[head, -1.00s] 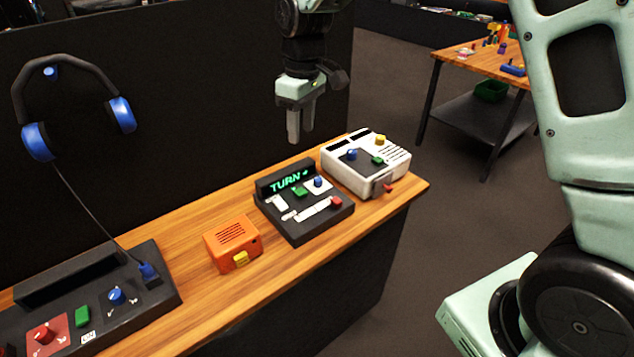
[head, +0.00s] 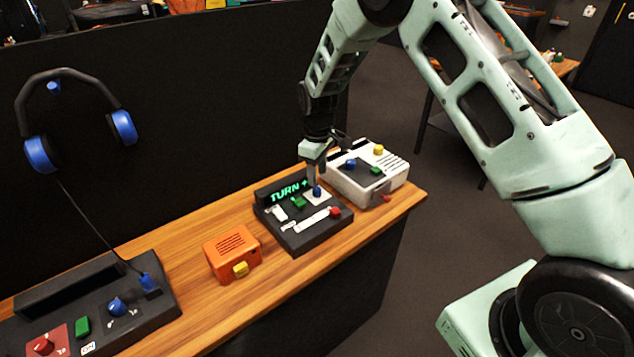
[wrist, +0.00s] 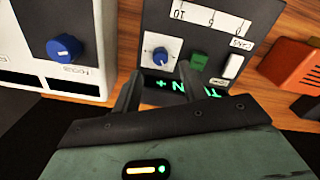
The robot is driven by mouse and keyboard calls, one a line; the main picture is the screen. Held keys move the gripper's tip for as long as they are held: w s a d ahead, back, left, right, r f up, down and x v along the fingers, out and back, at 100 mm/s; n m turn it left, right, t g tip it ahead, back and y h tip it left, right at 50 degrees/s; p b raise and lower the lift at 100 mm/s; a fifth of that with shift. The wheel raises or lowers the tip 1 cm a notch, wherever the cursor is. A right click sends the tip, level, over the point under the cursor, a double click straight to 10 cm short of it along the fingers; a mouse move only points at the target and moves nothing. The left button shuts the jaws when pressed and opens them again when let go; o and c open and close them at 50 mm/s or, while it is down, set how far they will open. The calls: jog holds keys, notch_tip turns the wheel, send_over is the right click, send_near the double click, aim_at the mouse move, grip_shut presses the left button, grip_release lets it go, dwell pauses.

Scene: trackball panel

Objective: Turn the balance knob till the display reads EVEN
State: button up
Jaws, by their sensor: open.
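The black panel (head: 300,240) stands on the wooden bench, and its display (head: 290,190) reads "TURN +" in green. Its blue knob (head: 317,191) sits on a white plate and also shows in the wrist view (wrist: 160,54) with a pale pointer line. My gripper (head: 315,184) points down over this knob. In the wrist view my gripper (wrist: 158,82) is open, with one finger to each side of the knob's line and the knob just beyond the tips. I cannot tell whether either finger touches it. The fingers partly hide the display there.
The white device (head: 368,175) with its own blue knob (wrist: 65,48) stands close beside the panel. A green button (wrist: 198,62) is near the right finger. An orange box (head: 232,254) and another black panel (head: 150,315) are to the left.

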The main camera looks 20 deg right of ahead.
aim_at(317, 188)
jog(key=shift+f+p, duration=0.35)
jog(key=shift+f, duration=2.2)
grip_shut()
